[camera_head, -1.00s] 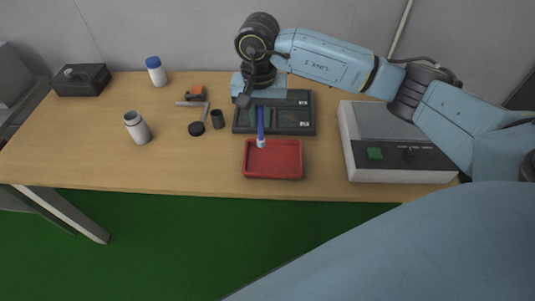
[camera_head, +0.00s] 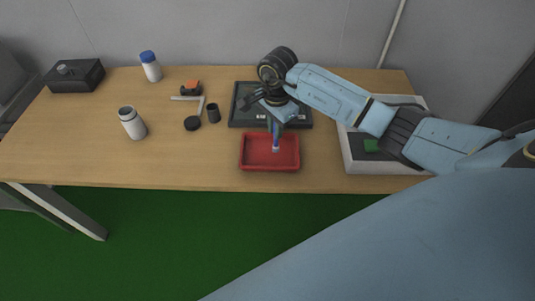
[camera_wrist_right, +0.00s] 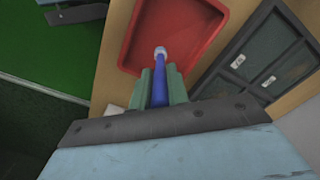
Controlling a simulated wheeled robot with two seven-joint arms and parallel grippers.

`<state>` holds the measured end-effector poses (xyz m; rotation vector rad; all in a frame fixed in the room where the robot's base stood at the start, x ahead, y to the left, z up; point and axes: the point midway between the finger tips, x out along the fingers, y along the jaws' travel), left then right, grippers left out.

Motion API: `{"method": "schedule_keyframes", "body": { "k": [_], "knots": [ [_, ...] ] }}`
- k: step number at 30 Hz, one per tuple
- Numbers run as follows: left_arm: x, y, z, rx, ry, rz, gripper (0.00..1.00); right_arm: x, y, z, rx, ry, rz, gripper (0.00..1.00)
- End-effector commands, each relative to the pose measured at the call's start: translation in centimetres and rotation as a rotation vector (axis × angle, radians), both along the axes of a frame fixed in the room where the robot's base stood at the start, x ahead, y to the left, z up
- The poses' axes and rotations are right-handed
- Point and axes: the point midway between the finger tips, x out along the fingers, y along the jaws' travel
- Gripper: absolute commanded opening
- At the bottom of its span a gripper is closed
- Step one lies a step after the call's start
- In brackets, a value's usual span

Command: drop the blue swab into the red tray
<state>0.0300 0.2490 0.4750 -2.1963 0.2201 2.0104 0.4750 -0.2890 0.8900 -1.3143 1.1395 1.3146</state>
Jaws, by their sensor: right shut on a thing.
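The blue swab (camera_head: 275,139) has a blue shaft and a pale tip. My right gripper (camera_head: 273,126) is shut on its upper part, and the swab hangs tip down. In the right wrist view the swab (camera_wrist_right: 160,80) sits between the two green fingers of my right gripper (camera_wrist_right: 160,87), its tip over the red tray (camera_wrist_right: 205,57). In the head view the red tray (camera_head: 251,163) lies near the table's front edge, with the swab in front of its inside. I cannot tell the exact height of the tip. My left gripper is not in view.
A dark case with compartments (camera_head: 240,112) lies just behind the tray. A white device with a green button (camera_head: 360,160) stands to the right. The table (camera_head: 180,165) is clear front left.

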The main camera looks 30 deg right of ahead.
Motion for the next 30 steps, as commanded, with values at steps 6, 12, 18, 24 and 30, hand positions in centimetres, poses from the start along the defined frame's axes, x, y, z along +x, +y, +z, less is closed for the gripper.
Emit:
{"method": "schedule_keyframes", "body": {
  "k": [6, 12, 18, 24, 30],
  "knots": [
    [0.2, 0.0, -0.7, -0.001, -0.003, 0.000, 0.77, 0.0, 0.0, -0.9, 0.000, -0.001, 0.002, 0.00],
    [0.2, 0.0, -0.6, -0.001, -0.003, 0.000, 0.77, 0.0, 0.0, -0.8, 0.000, -0.001, 0.002, 0.21],
    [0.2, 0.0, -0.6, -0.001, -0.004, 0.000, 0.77, 0.0, 0.0, -0.8, 0.000, -0.001, 0.002, 0.42],
    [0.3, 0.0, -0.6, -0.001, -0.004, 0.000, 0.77, 0.0, 0.0, -0.8, -0.001, -0.001, 0.002, 0.42],
    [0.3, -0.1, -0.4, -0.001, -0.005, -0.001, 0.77, 0.2, -0.1, 0.9, 0.000, -0.006, 0.002, 0.42]
  ]
}}
